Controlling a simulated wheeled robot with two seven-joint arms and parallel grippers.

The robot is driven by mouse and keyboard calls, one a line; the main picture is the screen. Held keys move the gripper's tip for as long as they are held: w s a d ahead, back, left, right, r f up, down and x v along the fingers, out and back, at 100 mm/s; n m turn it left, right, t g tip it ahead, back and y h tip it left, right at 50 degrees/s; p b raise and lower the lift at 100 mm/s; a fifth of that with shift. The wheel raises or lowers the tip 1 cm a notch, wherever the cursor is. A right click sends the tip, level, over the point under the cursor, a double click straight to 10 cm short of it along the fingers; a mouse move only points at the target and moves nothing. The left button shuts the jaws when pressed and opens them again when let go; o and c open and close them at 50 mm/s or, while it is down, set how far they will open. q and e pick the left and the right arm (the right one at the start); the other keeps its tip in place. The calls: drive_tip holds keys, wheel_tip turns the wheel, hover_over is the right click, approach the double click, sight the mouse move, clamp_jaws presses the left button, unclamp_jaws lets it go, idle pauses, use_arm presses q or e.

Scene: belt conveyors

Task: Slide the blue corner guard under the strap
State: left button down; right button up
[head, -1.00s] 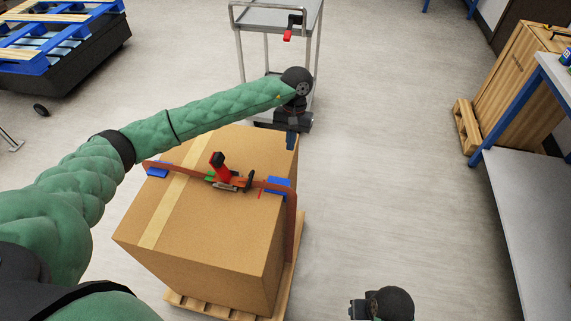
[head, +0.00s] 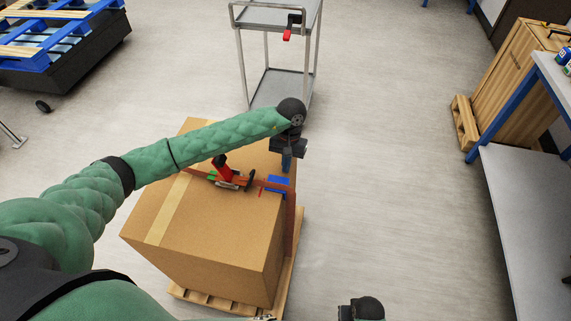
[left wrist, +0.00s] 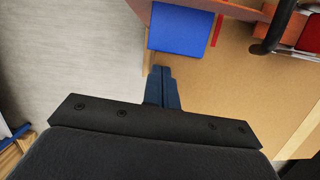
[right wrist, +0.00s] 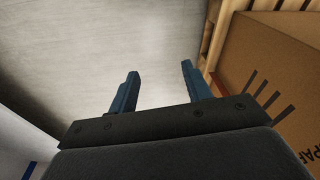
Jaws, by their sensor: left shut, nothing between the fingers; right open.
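The blue corner guard (head: 278,181) lies at the right top edge of the cardboard box (head: 215,225). The orange-brown strap (head: 291,225) crosses over it in the head view and runs down the box side. In the left wrist view the guard (left wrist: 181,30) shows as a blue plate beside the strap (left wrist: 238,9); its far part is hidden. My left gripper (head: 287,166) is shut and empty, its tips (left wrist: 162,69) just short of the guard, with a small gap in the picture. My right gripper (right wrist: 158,76) is open and empty, off the box to the right.
A red-handled tensioner (head: 224,170) sits on the strap on the box top. The box stands on a wooden pallet (head: 215,303). A grey cart (head: 278,15) stands behind, and a workbench (head: 525,210) is at the right. Floor between box and bench is clear.

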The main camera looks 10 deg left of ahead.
sight(282, 180)
use_arm(q)
drive_tip(key=shift+s, duration=0.5)
use_arm(e)
drive_tip(key=shift+s+d+f, duration=0.1)
drive_tip(key=shift+s+f, duration=0.05)
drive_tip(key=shift+f, duration=0.45)
drive_tip(key=shift+s+d+f, duration=0.1)
drive_tip(key=shift+s+f, duration=0.05)
drive_tip(key=shift+f, duration=0.4)
use_arm(q)
drive_tip(key=shift+s+a+f+b, duration=0.1)
drive_tip(key=shift+s+b, duration=0.55)
drive_tip(key=shift+b, duration=0.55)
drive_tip(key=shift+s+b, duration=0.6)
drive_tip(key=shift+b, duration=0.05)
use_arm(e)
wheel_tip(282, 180, up, 17)
drive_tip(key=w+a, duration=0.1)
drive_tip(key=shift+a+f, duration=0.1)
